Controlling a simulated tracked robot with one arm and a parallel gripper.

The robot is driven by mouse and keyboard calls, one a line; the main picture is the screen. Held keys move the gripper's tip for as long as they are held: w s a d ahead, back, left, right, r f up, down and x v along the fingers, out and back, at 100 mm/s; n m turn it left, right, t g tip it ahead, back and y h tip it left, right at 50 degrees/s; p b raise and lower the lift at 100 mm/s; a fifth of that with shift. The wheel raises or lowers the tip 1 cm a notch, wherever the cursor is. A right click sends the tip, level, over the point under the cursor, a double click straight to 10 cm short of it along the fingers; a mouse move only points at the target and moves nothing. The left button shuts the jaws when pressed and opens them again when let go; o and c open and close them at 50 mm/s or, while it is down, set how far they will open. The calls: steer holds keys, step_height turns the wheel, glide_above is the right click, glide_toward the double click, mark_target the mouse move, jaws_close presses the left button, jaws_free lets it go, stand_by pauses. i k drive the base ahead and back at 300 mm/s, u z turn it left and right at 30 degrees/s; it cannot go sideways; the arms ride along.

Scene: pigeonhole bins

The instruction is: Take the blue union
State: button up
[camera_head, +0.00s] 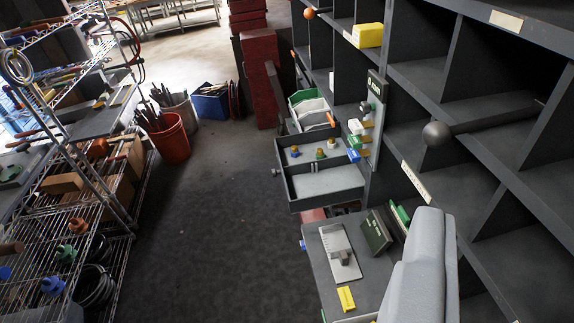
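A blue pipe fitting (53,286) sits on the lower wire shelf at the left; it may be the blue union, but it is too small to be sure. A second blue piece (4,272) is cut by the left edge. Small blue parts (354,155) also show by the upright panel beside the open drawer. A smooth light grey shape at the lower right looks like part of my arm. No gripper fingertips can be made out.
Dark pigeonhole bins (470,85) fill the right side, with a ball-ended rod (437,134) sticking out. An open drawer (320,187) and a bench top (330,280) jut into the aisle. Wire shelving (105,205) and a red bucket (170,140) stand left. The floor between is clear.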

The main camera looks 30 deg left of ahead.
mark_target(294, 152)
steer(key=u, duration=1.25)
steer(key=i, duration=2.65)
steer(key=z, duration=0.7)
